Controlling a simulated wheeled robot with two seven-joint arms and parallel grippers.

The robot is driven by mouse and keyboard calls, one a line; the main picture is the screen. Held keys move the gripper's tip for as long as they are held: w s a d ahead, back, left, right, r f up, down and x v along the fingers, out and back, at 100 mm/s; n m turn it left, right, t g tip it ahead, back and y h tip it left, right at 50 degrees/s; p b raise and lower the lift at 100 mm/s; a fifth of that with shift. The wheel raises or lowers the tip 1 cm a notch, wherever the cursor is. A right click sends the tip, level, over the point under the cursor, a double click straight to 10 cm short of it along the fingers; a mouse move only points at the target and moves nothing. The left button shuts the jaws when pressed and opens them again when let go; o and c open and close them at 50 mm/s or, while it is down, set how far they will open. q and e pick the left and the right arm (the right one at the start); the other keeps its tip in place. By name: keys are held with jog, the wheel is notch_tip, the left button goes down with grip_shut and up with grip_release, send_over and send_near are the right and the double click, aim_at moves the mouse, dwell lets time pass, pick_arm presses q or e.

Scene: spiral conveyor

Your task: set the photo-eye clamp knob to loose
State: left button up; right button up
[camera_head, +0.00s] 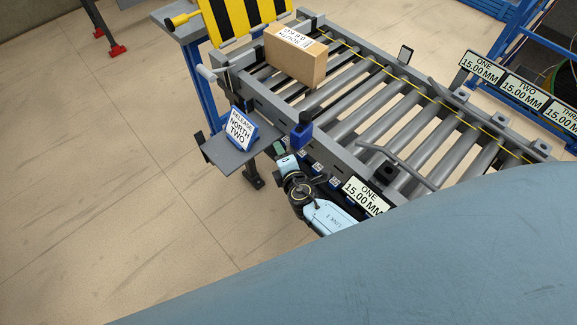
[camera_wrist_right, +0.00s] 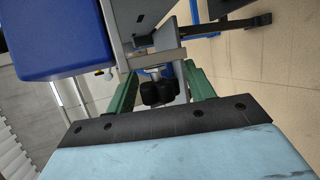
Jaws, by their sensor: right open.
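The photo-eye (camera_head: 302,132) is a blue block on the near side rail of the conveyor. It also shows large at the upper left of the right wrist view (camera_wrist_right: 55,35). The black clamp knob (camera_wrist_right: 158,92) sits below a grey bracket in that view. My right gripper (camera_wrist_right: 162,92) is open, with one green finger on each side of the knob. I see no clear contact with it. In the head view my right gripper (camera_head: 281,148) is small, beside the rail near the photo-eye, and the knob cannot be made out. My left gripper is not in view.
A cardboard box (camera_head: 296,55) lies on the conveyor rollers (camera_head: 372,92). A "RELEASE NORTH TWO" sign (camera_head: 241,128) stands on a small grey shelf (camera_head: 222,153) left of my gripper. A "ONE 15.00 MM" sign (camera_head: 366,194) is on the near rail. Open floor lies at left.

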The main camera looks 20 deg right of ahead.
jog(key=d+p+v, duration=0.1)
jog(key=p+v, duration=0.1)
jog(key=v, duration=1)
jog(key=shift+s+a+r, duration=0.15)
jog(key=shift+s+a, duration=0.2)
jog(key=shift+a, duration=0.2)
